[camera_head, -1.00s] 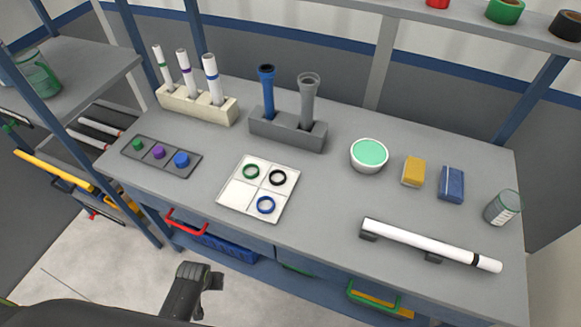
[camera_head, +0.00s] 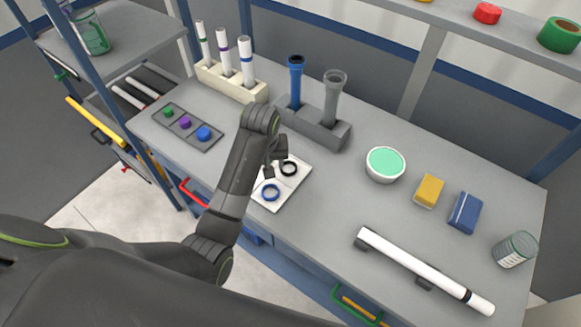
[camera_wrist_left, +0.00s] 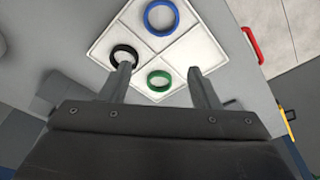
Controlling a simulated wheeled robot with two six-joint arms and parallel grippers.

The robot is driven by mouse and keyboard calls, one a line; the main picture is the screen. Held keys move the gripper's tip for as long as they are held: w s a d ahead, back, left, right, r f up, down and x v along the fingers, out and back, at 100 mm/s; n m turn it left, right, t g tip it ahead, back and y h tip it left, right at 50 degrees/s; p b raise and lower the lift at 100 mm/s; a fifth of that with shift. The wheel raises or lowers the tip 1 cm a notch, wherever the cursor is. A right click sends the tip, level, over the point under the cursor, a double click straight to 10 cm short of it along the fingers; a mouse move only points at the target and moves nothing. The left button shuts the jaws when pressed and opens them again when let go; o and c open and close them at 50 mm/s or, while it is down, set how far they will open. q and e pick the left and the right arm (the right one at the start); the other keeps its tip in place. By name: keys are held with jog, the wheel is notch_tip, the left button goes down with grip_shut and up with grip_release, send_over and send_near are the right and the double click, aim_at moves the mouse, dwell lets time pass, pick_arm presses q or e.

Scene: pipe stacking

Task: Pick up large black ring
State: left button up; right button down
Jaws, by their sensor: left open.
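The black ring (camera_head: 294,173) lies flat in a compartment of the white divided tray (camera_head: 305,171). In the left wrist view the black ring (camera_wrist_left: 116,49) is at the upper left, and one fingertip overlaps its lower edge. I cannot tell whether they touch. My left gripper (camera_head: 272,168) is open and empty over the tray, just left of the black ring in the head view. The wrist view shows both its fingers (camera_wrist_left: 160,69) spread apart. The blue ring (camera_wrist_left: 148,20) and green ring (camera_wrist_left: 150,84) lie in other compartments. In the head view my arm hides the green ring.
A grey two-hole block (camera_head: 322,128) holding upright tubes stands just behind the tray. A bowl (camera_head: 385,165) with green contents, yellow and blue blocks, a jar and a white pipe (camera_head: 425,270) on supports lie to the right. A button strip (camera_head: 188,125) is at left.

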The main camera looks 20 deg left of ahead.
pick_arm(q)
jog(key=w+d+r, duration=0.5)
jog(key=r, duration=0.1)
jog(key=b, duration=0.1)
send_near(289, 170)
jog(key=shift+s+f+n, duration=0.15)
jog(key=shift+f+n, duration=0.05)
jog(key=shift+n, duration=0.2)
jog(key=shift+w+a+f, duration=0.1)
jog(key=shift+w+f, duration=0.2)
jog(key=shift+f, duration=0.7)
jog(key=shift+w+a+f, duration=0.1)
jog(key=shift+w+f, duration=0.15)
jog(key=shift+f, duration=0.75)
jog(key=shift+w+f, duration=0.3)
jog(key=shift+f, duration=0.75)
pick_arm(e)
jog(key=shift+w+d+f, duration=0.1)
jog(key=shift+w+d, duration=0.1)
jog(key=shift+d, duration=0.3)
jog(key=shift+w+d+f, duration=0.1)
jog(key=shift+w+d, duration=0.1)
jog(key=shift+d, duration=0.25)
pick_arm(q)
jog(key=shift+c, duration=0.2)
jog(key=c, duration=0.7)
